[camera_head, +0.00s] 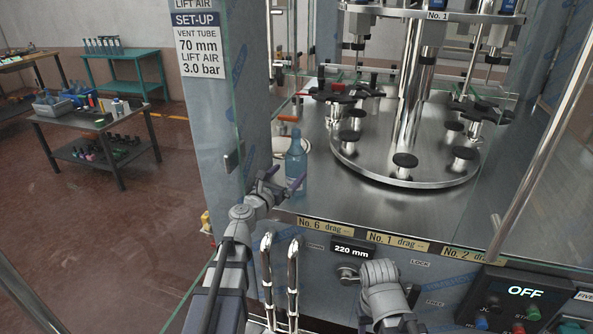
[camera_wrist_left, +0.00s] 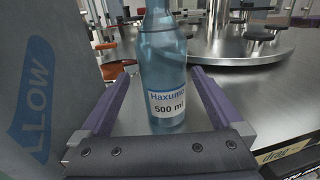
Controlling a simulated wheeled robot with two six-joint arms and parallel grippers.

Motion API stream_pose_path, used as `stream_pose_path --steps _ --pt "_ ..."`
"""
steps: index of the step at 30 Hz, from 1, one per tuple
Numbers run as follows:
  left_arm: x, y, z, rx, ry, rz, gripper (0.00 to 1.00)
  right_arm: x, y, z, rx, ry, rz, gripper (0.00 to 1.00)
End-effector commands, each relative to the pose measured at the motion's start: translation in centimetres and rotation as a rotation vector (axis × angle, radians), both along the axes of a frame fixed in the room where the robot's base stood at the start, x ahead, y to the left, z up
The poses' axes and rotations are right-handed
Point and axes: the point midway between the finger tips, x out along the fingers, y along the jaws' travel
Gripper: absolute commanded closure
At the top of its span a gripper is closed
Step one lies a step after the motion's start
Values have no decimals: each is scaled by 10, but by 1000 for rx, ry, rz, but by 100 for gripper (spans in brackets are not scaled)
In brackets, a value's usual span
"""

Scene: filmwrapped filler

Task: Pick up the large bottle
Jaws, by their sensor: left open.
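The large bottle (camera_head: 296,162) is translucent blue and stands upright on the steel deck of the machine, near its front left. In the left wrist view the bottle (camera_wrist_left: 166,60) shows a white label reading 500 ml; its top is cut off. My left gripper (camera_head: 284,180) is open at the bottle's lower part. In the wrist view its two purple fingers lie one on each side of the bottle, with a visible gap on both sides. My right gripper's fingers do not show; only part of that arm is at the bottom.
A round steel turntable (camera_head: 405,172) with several black-topped pedestals stands right of the bottle. A grey-blue machine post (camera_head: 218,120) rises close on the left. A glass panel (camera_head: 545,130) is at the right. The deck (camera_head: 345,195) between bottle and turntable is clear.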

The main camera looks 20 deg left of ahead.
Motion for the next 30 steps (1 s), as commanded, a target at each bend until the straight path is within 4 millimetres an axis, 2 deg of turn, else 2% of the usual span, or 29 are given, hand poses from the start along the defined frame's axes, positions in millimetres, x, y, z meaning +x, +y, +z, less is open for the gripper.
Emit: stream_pose_path --steps 7,16,23,25,30 --pt "10 -3 0 1 0 -2 0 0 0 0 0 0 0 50" --pt "50 -13 0 1 0 -2 0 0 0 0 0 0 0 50" --pt "51 -14 0 1 0 0 0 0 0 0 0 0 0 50" --pt "51 -14 0 1 0 0 5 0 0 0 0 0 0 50" --pt "51 -14 0 1 0 -1 24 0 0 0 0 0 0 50"
